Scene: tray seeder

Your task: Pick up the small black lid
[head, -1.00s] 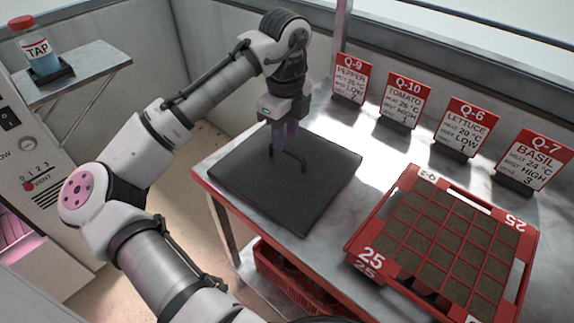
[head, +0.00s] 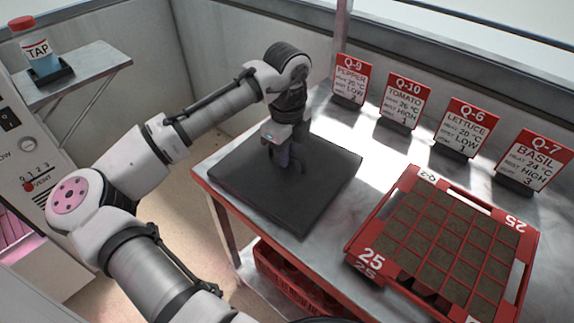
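A flat, square black lid (head: 250,190) lies on the left end of the metal bench. A thin raised black handle (head: 302,163) stands up near its middle. My gripper (head: 284,160) points down over the lid, with its fingers at the handle. The fingers and the handle overlap in this view, so I cannot tell whether the fingers are closed on it. The lid lies flat, and part of the handle is hidden by the gripper.
A red tray (head: 356,235) with a grid of soil cells stands to the right of the lid. Several red-and-white seed cards (head: 403,103) stand along the back of the bench. A red crate (head: 300,283) sits below the bench.

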